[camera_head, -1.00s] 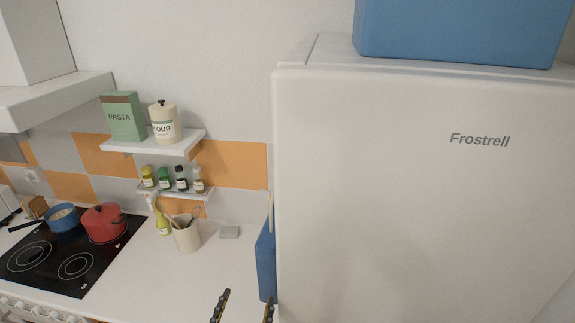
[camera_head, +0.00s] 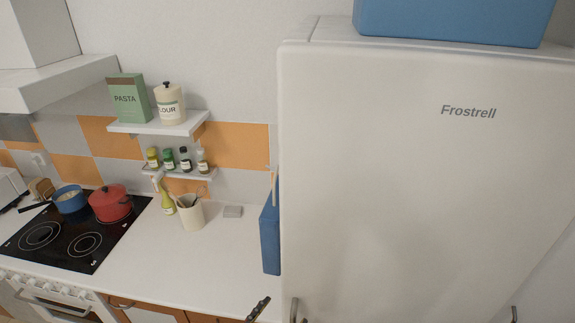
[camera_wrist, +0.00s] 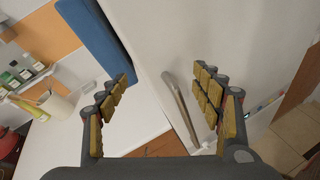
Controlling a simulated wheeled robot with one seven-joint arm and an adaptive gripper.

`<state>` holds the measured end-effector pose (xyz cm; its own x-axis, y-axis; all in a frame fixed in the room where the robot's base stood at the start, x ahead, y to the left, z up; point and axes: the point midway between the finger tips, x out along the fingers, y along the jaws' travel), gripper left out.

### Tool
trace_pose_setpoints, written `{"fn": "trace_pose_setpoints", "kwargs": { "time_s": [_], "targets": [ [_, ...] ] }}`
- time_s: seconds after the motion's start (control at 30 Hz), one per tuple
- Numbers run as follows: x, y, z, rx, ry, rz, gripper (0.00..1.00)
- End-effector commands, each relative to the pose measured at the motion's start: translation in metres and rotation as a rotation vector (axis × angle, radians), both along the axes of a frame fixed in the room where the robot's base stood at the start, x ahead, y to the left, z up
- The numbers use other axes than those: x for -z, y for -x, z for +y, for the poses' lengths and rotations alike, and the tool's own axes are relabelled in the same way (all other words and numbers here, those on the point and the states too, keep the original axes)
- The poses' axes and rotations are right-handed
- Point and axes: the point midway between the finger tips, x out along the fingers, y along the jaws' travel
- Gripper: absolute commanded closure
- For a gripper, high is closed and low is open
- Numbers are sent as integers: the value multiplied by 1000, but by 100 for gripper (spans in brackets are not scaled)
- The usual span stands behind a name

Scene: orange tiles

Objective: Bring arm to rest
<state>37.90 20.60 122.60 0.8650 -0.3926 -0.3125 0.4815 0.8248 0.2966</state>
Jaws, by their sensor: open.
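My gripper (camera_wrist: 160,112) is open and empty in the wrist view, its two padded fingers spread wide. Between the fingers show the white counter's edge, the fridge side and a metal fridge handle (camera_wrist: 181,98). In the head view only a dark fingertip (camera_head: 258,308) shows at the bottom edge, in front of the counter and left of the fridge (camera_head: 400,190). The rest of the gripper is out of that view. I cannot tell whether any finger touches the handle.
A blue box (camera_head: 455,20) stands on top of the fridge. The counter (camera_head: 170,265) is clear in front of the utensil crock (camera_head: 191,213). A red pot (camera_head: 110,205) and blue pan (camera_head: 69,200) stand on the hob.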

Motion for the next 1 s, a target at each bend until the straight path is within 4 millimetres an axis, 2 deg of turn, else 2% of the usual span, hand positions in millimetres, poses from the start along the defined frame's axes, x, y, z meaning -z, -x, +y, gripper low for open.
{"fn": "trace_pose_setpoints", "kwargs": {
  "time_s": [0.17,0.3,0.4,0.5,0.6,0.77,0.87,1.0],
  "targets": [
    [20,26,-45,248,-185,109,34],
    [43,58,-84,562,-450,201,34],
    [56,82,-98,803,-685,246,34],
    [61,96,-102,1006,-914,262,34],
    [60,103,-102,1174,-1133,254,34],
    [49,99,-105,1376,-1462,198,34],
    [38,93,-114,1461,-1645,136,34],
    [24,87,-139,1531,-1848,13,34]
  ]
}}
